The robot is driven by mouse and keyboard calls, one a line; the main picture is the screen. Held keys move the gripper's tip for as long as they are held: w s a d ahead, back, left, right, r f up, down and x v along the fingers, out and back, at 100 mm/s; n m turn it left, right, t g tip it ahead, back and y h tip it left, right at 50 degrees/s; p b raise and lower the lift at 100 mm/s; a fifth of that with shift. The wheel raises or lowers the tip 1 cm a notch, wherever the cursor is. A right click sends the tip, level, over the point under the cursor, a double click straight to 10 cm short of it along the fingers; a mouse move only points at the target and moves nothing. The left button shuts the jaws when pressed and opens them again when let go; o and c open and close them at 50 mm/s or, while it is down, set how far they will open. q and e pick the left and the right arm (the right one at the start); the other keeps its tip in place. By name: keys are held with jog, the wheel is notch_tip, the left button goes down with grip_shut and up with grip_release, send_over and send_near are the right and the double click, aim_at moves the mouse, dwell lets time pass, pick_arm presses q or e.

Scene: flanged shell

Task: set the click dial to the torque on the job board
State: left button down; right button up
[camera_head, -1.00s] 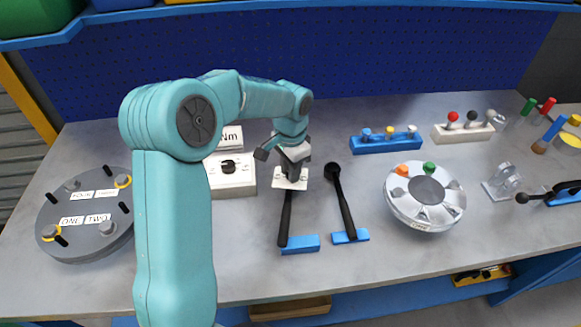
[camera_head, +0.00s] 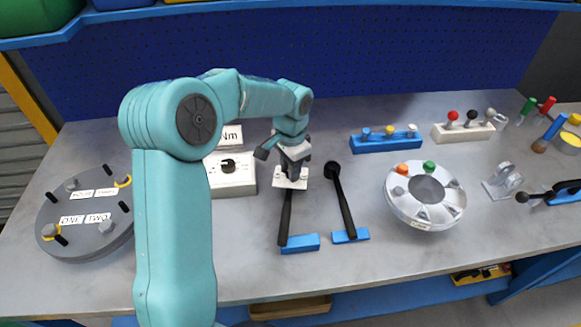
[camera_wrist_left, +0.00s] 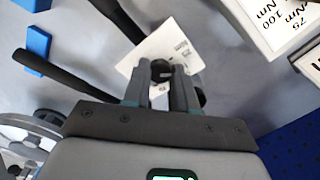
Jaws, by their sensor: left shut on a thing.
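My left gripper (camera_head: 291,168) points down at a small white plate (camera_head: 280,183) at the head end of a black-handled wrench (camera_head: 286,215). In the left wrist view its fingers (camera_wrist_left: 163,85) are shut on a black dial knob (camera_wrist_left: 160,68) in the middle of the white plate (camera_wrist_left: 184,36). Print on the plate is partly hidden, and I cannot read the setting. A white board marked "Nm" (camera_head: 232,135) stands behind, its number hidden by my arm. In front of it is a white box with a black knob (camera_head: 236,184). My right gripper is not in view.
A second black-handled tool (camera_head: 341,200) lies close to the right. A silver flanged shell (camera_head: 408,208) stands further right, a grey round plate (camera_head: 83,240) at left. Blue (camera_head: 385,144) and white (camera_head: 463,132) racks stand behind. The front middle bench is clear.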

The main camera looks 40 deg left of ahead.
pick_arm(q)
jog(key=c, duration=0.9)
grip_release()
notch_tip(320, 180, up, 16)
jog(key=p, duration=0.1)
jog(key=shift+r, duration=0.2)
